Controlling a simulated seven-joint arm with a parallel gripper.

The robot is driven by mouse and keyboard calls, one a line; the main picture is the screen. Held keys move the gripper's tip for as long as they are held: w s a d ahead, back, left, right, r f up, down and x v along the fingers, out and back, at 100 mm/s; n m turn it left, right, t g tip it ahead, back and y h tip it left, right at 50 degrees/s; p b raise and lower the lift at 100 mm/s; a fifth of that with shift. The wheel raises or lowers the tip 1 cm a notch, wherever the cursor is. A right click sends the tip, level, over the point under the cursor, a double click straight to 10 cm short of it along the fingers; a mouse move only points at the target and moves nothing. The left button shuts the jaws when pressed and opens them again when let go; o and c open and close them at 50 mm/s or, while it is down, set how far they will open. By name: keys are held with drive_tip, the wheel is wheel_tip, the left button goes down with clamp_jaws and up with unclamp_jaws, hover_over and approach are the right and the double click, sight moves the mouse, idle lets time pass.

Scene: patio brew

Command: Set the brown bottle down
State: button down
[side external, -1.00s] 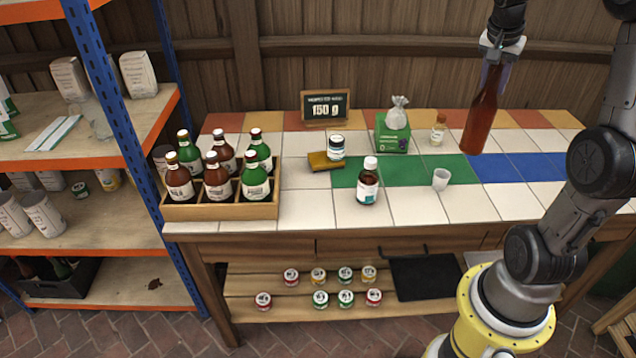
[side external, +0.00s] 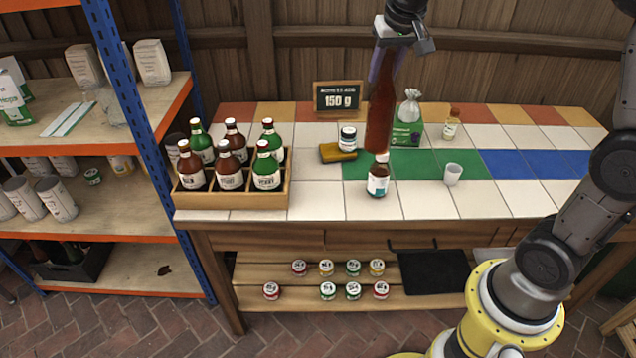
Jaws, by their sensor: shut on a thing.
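My gripper (side external: 387,62) is shut around the neck of a plain reddish-brown bottle (side external: 380,115). The bottle hangs nearly upright, with its base in the air as far as I can tell. In the picture its lower end overlaps the cap of a small brown bottle with a white label (side external: 378,182), which stands on the front part of the tiled table (side external: 425,205). Whether the two touch cannot be told from this view. The gripper's jaws partly hide the held bottle's neck and top.
A wooden crate (side external: 235,201) with several green and brown bottles stands at the left. A sponge (side external: 337,154), a jar (side external: 347,139), a small cup (side external: 452,174), a green box (side external: 406,133) and a small vial (side external: 451,126) are nearby. The blue tiles (side external: 520,164) are clear.

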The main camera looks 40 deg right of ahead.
drive_tip(key=w+a+n, duration=0.1)
drive_tip(key=a+n, duration=0.1)
drive_tip(key=a, duration=0.4)
drive_tip(key=w+d+f, duration=0.2)
drive_tip(key=w+f, duration=1.2)
drive_tip(key=f, duration=0.4)
drive_tip(key=shift+y, duration=0.3)
drive_tip(key=shift+w, duration=0.1)
drive_tip(key=c, duration=0.5)
unclamp_jaws()
drive_tip(key=shift+f, duration=0.2)
